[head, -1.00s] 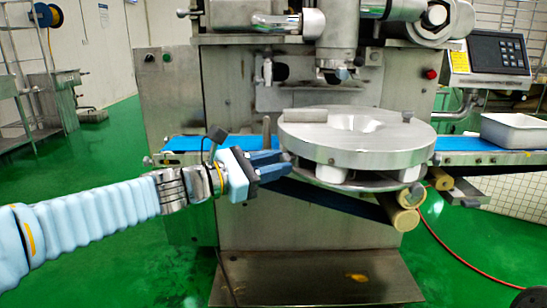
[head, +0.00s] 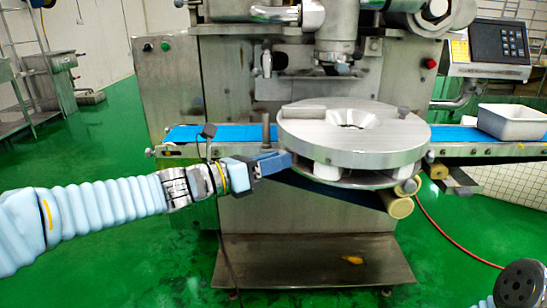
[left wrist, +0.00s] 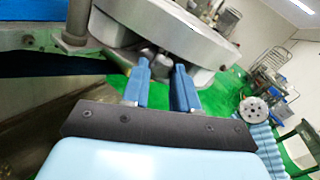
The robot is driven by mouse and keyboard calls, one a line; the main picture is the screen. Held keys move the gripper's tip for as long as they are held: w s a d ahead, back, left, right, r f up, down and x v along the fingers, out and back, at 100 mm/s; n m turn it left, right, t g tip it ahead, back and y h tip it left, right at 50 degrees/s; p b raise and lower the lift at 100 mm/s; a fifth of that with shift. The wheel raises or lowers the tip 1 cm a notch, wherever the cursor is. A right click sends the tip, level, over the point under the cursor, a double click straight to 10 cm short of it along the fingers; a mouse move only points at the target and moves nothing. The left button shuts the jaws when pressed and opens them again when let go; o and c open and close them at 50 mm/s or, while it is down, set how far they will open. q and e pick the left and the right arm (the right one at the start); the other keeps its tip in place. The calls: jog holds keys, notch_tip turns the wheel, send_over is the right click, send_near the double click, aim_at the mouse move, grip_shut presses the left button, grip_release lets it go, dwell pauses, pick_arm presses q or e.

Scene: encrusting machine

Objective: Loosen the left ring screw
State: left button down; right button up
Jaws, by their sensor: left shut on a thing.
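The round metal ring (head: 360,150) sits on the machine, above the belt. My left gripper (head: 286,160) reaches from the left to the ring's left edge, just under its top plate. In the left wrist view my left gripper (left wrist: 161,75) has its two blue fingers on either side of a small grey metal screw (left wrist: 159,63) under the ring's rim (left wrist: 170,25). It is shut on this screw, whose outer end shows between the fingertips. The head view hides the screw behind the fingers. My right gripper's fingers are not visible.
A blue belt (head: 195,134) runs behind the ring. An upright metal post (head: 265,132) stands close beside my left fingers. A grey block (head: 304,115) lies on the ring. A white tray (head: 513,121) stands at the right. The machine's nozzle hangs above the ring.

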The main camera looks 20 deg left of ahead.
pick_arm(q)
jog(key=shift+f, duration=0.15)
dwell(0.3)
jog(key=c, duration=0.9)
grip_release()
jog(key=shift+o, duration=0.2)
jog(key=v, duration=1.4)
jog(key=shift+w, duration=0.1)
